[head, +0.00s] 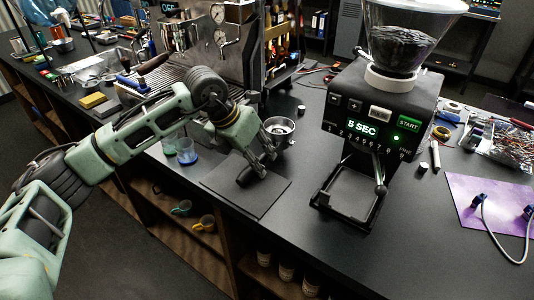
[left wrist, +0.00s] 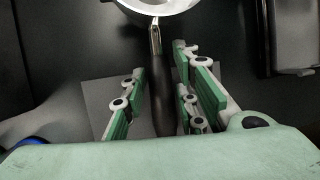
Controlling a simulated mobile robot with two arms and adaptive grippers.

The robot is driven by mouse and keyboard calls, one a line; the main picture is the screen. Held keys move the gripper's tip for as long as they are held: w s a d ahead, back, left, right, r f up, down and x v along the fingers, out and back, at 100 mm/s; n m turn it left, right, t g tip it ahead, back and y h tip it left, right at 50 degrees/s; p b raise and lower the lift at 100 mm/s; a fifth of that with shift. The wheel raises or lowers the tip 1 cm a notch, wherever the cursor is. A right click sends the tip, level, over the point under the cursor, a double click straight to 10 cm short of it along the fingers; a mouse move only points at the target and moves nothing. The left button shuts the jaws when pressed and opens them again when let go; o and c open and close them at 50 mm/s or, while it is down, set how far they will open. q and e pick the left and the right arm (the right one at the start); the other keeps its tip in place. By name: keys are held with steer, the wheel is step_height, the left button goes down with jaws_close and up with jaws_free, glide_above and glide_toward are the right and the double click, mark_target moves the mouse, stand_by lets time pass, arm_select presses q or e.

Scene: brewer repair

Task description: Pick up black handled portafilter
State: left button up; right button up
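The portafilter's round metal basket (head: 278,126) lies on the dark counter, and its black handle (head: 247,176) reaches over a dark mat toward the near edge. My left gripper (head: 265,160) is low over the handle and hides part of it. In the left wrist view, the basket (left wrist: 160,4) is cut off at the top, and the black handle (left wrist: 161,95) runs between the two green-padded fingers of my left gripper (left wrist: 161,65). The gripper is open, with a gap on the handle's left and a narrower one on its right. My right gripper is not in view.
The dark mat (head: 274,205) lies under the gripper. A grinder (head: 378,105) showing "5 SEC" stands to the right. An espresso machine (head: 225,45) stands behind. A purple mat (head: 475,215) with cables lies at far right.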

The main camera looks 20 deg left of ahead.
arm_select(q)
steer(key=c, duration=0.6)
steer(key=shift+r, duration=0.1)
jaws_close()
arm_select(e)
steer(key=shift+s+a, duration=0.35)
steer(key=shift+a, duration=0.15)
arm_select(q)
steer(key=shift+w+r, duration=0.1)
